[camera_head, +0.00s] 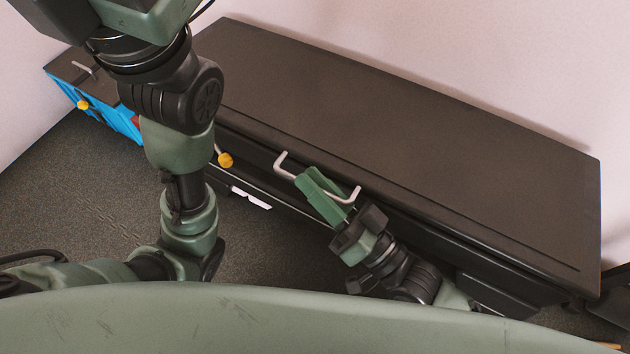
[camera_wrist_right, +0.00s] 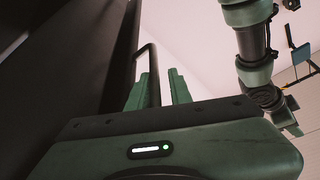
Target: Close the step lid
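The step lid (camera_head: 400,125) is a long dark brown panel on a black box along the wall. I cannot tell whether it is fully down. A pale metal U-shaped handle (camera_head: 282,165) stands out from its front side. My right gripper (camera_head: 312,182) is at this handle, its two green fingers pointing up toward the lid. In the right wrist view, the fingers (camera_wrist_right: 160,85) are apart, with the handle bar (camera_wrist_right: 152,65) between them, close to the left finger. The gap beside the bar shows no firm grip. My left arm crosses the left side; its fingertips are out of frame.
A blue box (camera_head: 92,100) with a dark top and yellow knob stands at the far left. Another yellow knob (camera_head: 225,160) is on the black front, left of the handle. Pink-white walls (camera_head: 480,50) stand behind. Dark floor (camera_head: 75,185) is clear at left.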

